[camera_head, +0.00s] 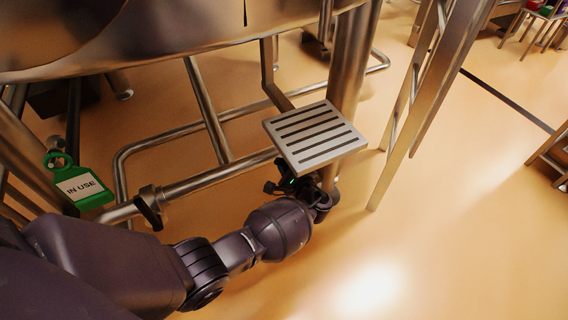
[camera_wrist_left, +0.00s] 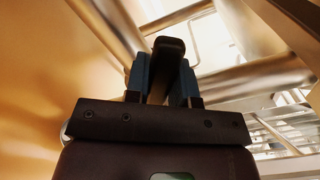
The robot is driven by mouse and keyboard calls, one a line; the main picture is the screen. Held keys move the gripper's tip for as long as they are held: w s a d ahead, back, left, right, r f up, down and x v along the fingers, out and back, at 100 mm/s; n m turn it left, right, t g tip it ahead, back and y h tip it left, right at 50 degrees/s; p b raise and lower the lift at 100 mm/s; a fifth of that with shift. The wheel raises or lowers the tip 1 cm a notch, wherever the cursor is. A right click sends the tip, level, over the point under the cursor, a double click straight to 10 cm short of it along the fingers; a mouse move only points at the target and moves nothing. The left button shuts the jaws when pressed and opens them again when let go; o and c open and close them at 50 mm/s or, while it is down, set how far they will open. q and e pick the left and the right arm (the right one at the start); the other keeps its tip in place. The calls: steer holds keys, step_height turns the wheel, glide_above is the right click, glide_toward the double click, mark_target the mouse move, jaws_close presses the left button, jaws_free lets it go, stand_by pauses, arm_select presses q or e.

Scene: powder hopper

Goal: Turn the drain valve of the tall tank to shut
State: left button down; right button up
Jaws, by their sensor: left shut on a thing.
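My left gripper (camera_head: 292,186) is low beside the pipework in the head view, partly hidden beneath a slotted metal plate. In the left wrist view, its two fingers (camera_wrist_left: 164,80) are closed on a dark valve handle (camera_wrist_left: 169,46) with a rounded end. The handle stands between the finger pads, with metal pipes behind it. The valve body and the handle's angle to its pipe cannot be made out. The large metal tank (camera_head: 150,42) fills the top left of the head view. My right gripper is not in view.
The slotted plate (camera_head: 314,135) hangs just above my left gripper. Another black lever (camera_head: 149,208) is on the pipe to the left, near a green "IN USE" tag (camera_head: 82,188). Metal legs (camera_head: 425,90) stand to the right.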

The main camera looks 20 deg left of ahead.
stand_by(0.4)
arm_select(q)
steer(key=c, duration=1)
jaws_free()
steer(key=shift+o, duration=0.2)
steer(key=p+v, duration=0.1)
steer(key=v, duration=0.9)
steer(key=shift+s+d, duration=0.25)
steer(key=shift+d, duration=0.1)
